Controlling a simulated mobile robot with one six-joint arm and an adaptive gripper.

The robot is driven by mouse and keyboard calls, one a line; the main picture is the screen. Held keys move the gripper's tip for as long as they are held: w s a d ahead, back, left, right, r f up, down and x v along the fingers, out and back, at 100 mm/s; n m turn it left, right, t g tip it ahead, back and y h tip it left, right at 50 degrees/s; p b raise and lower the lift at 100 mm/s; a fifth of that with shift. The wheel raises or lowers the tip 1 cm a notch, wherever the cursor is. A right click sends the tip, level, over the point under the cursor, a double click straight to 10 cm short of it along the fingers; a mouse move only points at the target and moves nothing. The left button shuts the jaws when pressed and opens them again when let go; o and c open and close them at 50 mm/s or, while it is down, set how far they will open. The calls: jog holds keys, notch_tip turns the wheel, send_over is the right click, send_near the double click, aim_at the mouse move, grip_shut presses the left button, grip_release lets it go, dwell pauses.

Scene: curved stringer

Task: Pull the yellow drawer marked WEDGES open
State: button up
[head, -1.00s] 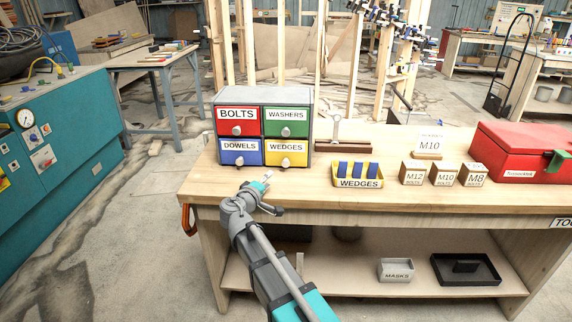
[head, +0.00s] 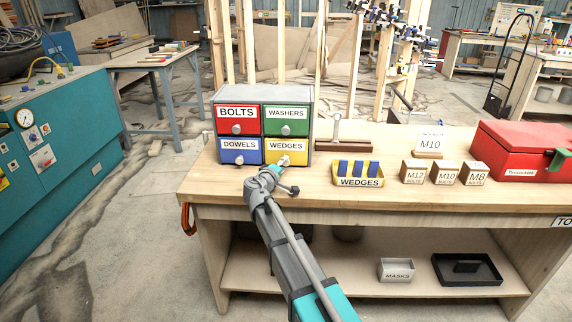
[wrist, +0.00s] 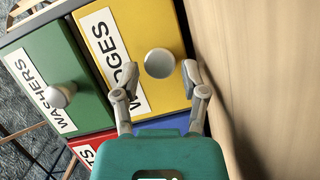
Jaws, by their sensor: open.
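The yellow drawer (head: 274,158) marked WEDGES is at the lower right of a small four-drawer cabinet (head: 311,128) on the workbench, and it is closed. It also shows in the wrist view (wrist: 123,25) with its round silver knob (wrist: 160,63). My gripper (head: 283,163) is in front of this drawer and hides its knob in the head view. In the wrist view my gripper (wrist: 159,80) is open, with its fingertips on either side of the knob's near edge. I cannot tell whether either finger touches it.
The blue DOWELS drawer (head: 228,157), red BOLTS drawer (head: 226,126) and green WASHERS drawer (head: 286,126) are closed. A yellow WEDGES bin (head: 372,181) with blue pieces stands to the right. The wooden bench top (head: 330,195) is bare in front of the cabinet.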

jog(key=shift+x, duration=1.25)
jog(key=shift+c, duration=0.3)
jog(key=shift+s, duration=0.1)
grip_shut()
